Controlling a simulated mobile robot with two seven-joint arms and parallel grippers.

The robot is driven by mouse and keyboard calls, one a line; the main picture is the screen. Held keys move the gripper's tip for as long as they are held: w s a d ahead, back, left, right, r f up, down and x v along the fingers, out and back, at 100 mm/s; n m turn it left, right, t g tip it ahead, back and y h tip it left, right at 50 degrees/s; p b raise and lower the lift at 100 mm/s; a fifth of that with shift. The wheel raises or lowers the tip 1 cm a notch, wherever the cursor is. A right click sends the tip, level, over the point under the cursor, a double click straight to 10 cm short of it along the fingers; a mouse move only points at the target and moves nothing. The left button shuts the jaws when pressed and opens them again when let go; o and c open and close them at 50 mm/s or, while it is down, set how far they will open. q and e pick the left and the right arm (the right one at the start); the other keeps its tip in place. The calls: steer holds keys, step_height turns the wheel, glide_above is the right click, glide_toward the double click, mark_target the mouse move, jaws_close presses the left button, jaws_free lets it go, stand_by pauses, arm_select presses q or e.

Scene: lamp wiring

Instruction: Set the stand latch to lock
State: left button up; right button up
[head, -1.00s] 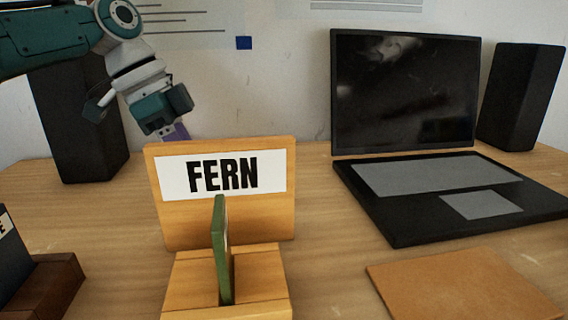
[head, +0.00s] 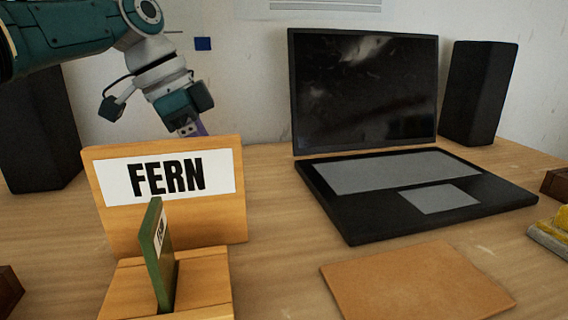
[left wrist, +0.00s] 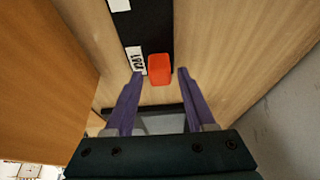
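The wooden stand (head: 228,215) with a white FERN label is at the left of the head view. A green card (head: 152,245) stands upright in the slotted block in front of it. My left gripper (head: 195,129) is behind the stand's top edge, its fingertips partly hidden. In the left wrist view, a red latch knob (left wrist: 159,70) sits on a black strip (left wrist: 133,30) with white labels, too small to read surely. My left gripper's purple fingers (left wrist: 160,74) are open on either side of the knob, with gaps visible. My right gripper is out of view.
An open laptop (head: 420,205) stands right of the stand, with dark speakers (head: 478,95) (head: 40,130) at the back. A flat brown pad (head: 415,285) lies in front. A wall rises close behind the table. Bare table lies between stand and laptop.

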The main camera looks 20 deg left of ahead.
arm_select(q)
steer(key=shift+o, duration=0.4)
steer(key=shift+a, duration=0.1)
steer(key=v, duration=1)
